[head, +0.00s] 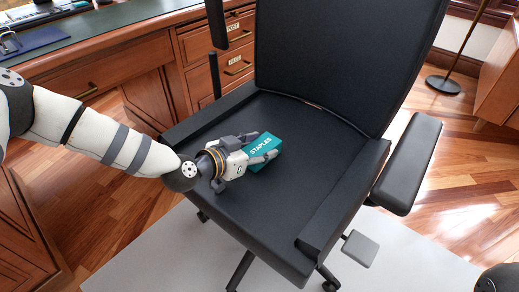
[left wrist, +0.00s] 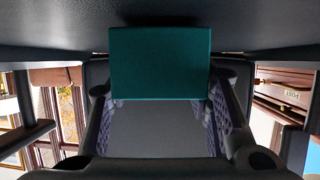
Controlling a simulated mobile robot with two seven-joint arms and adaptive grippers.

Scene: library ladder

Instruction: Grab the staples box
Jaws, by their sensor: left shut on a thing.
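The staples box (head: 266,142) is a small teal box with white STAPLES lettering, at the seat of the black office chair (head: 300,120). My left gripper (head: 258,148) reaches in from the left, low over the seat, and its fingers are closed on the box's two sides. In the left wrist view the box (left wrist: 160,62) fills the space between the finger pads, its plain teal face towards the camera. I cannot tell whether the box still touches the seat. My right gripper is not in view.
The chair's backrest (head: 340,50) rises behind the box, and an armrest (head: 408,165) stands to the right. A wooden desk with drawers (head: 225,45) is at the left and back. A lamp base (head: 443,85) stands on the wooden floor at the far right.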

